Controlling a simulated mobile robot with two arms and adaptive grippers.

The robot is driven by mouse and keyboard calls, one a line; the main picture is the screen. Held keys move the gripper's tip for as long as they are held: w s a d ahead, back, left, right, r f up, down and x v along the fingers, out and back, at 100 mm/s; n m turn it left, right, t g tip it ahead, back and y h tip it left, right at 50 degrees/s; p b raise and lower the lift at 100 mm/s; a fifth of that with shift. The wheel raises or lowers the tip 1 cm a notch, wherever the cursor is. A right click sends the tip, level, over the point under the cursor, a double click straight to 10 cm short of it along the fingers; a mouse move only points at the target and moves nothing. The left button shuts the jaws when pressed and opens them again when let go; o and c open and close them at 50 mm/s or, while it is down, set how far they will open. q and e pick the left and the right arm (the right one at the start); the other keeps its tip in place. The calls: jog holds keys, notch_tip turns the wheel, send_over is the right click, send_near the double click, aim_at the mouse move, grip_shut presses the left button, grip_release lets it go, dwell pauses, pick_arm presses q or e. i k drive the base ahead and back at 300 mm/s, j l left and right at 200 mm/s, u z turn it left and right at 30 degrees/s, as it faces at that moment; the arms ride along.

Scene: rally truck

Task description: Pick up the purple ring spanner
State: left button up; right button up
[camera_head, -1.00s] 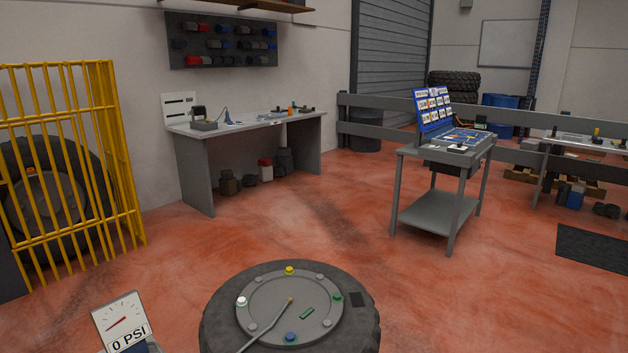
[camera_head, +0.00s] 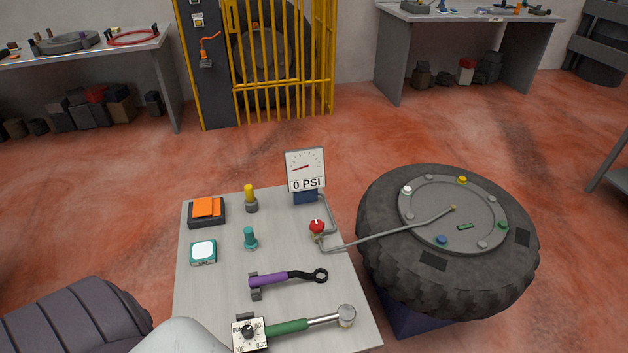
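The purple ring spanner (camera_head: 288,278) lies on a light grey table (camera_head: 222,300) in the lower middle of the head view. Its purple handle sits in a small dark holder (camera_head: 255,286) at the left, and its black ring end points right. Neither of my grippers is in view. A pale rounded shape at the bottom edge, left of the table, appears to be part of my own body.
A green-handled torque tool (camera_head: 290,327) lies just in front of the spanner. Teal (camera_head: 250,238) and yellow (camera_head: 250,198) pegs, a red knob (camera_head: 317,228) and a gauge (camera_head: 305,170) stand behind it. A large tyre (camera_head: 400,255) stands right of the table.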

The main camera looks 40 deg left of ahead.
aim_at(281, 276)
jog(key=u, duration=1.35)
